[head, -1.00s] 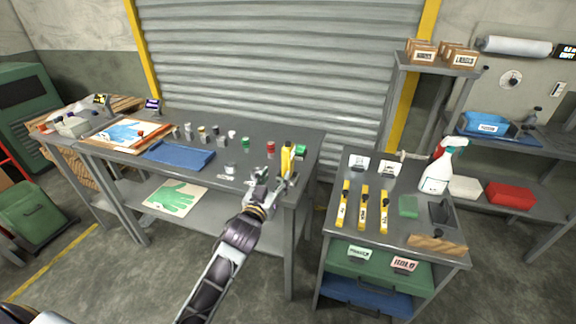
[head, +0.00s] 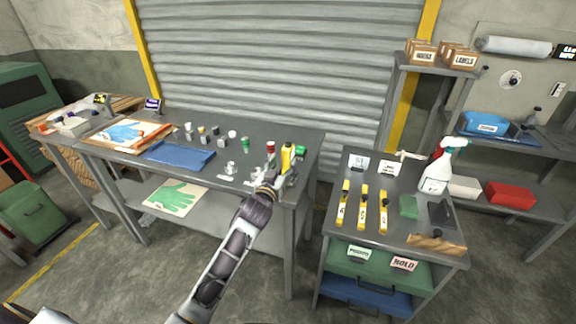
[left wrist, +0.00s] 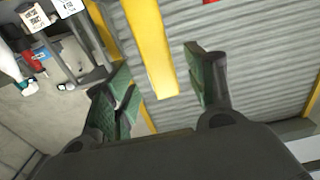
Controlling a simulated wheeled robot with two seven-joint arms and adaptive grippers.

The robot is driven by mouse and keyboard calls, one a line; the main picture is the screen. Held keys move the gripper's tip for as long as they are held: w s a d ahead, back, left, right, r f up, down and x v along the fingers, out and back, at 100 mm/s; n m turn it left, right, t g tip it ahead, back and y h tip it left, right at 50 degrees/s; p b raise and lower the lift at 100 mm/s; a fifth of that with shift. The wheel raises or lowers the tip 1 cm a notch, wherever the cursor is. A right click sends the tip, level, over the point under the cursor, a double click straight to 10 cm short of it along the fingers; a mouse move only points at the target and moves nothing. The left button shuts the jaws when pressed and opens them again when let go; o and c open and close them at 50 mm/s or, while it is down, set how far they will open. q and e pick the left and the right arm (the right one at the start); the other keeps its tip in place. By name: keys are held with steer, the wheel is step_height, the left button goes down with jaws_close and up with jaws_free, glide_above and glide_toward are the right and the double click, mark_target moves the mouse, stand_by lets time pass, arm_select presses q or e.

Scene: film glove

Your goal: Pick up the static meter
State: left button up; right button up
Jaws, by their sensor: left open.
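A yellow upright device (head: 287,157), which I take to be the static meter, stands at the right end of the grey workbench (head: 312,150). In the left wrist view it shows as a yellow bar (left wrist: 151,45) in the gap between my left fingers. My left gripper (head: 279,182) is at the bench's front right, close to the device and overlapping its lower part. In the left wrist view the gripper (left wrist: 163,80) is open, with green pads apart. I see no clear contact with the device. Its base is hidden. My right gripper is not in view.
Small bottles and a red-capped container (head: 270,148) stand left of the device; a green item (head: 301,151) is right behind it. A blue cloth (head: 178,155) lies further left. A cart (head: 405,215) with yellow-handled tools and a spray bottle (head: 436,176) stands right, across a gap.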

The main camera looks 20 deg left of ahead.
arm_select(q)
steer(key=shift+w, duration=0.35)
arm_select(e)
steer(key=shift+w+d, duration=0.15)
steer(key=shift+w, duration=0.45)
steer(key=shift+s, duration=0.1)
